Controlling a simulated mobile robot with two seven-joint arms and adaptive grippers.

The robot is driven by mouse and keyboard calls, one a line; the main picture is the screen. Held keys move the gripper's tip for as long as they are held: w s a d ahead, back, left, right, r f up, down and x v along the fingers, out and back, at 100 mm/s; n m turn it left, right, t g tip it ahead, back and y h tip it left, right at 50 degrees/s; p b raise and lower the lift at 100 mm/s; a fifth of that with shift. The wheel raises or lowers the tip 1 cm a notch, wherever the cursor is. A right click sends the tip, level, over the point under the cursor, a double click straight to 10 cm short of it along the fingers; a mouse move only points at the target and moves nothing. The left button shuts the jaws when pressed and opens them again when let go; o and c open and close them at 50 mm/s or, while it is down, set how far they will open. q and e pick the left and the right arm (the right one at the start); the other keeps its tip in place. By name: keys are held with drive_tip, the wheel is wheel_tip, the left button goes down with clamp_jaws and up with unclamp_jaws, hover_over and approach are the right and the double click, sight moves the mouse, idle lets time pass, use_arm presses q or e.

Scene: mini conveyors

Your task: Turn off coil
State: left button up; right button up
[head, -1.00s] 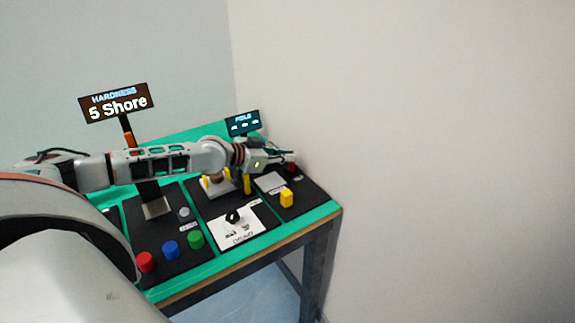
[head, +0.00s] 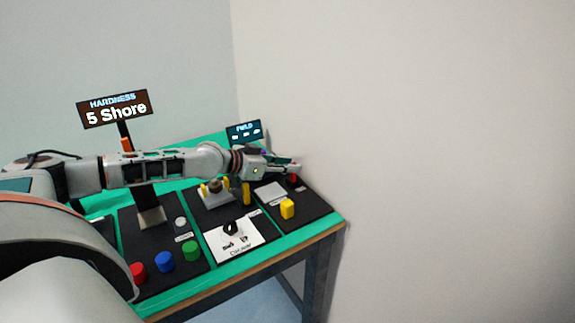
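My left arm reaches across the table from the left. Its gripper (head: 289,167) is above the far right corner, close to the wall. A small red part (head: 294,178), perhaps a button, shows just below the fingers; I cannot tell whether they touch it. The finger opening is too small to judge. A dark display (head: 244,131) reading "FIELD" with dashes stands behind the gripper. A brown, coil-like piece (head: 215,185) on a white base with yellow posts is partly hidden under my arm. My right gripper is not in view.
A hardness sign (head: 115,108) reads "5 Shore". Red, blue (head: 165,262) and green (head: 191,251) cylinders stand at the front left. A black knob (head: 231,227) sits on a white plate. Walls border the table behind and right.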

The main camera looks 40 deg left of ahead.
use_arm(q)
drive_tip(key=shift+s, duration=0.1)
drive_tip(key=v, duration=0.7)
drive_tip(key=shift+r, duration=0.15)
drive_tip(key=shift+s, duration=0.1)
idle(0.4)
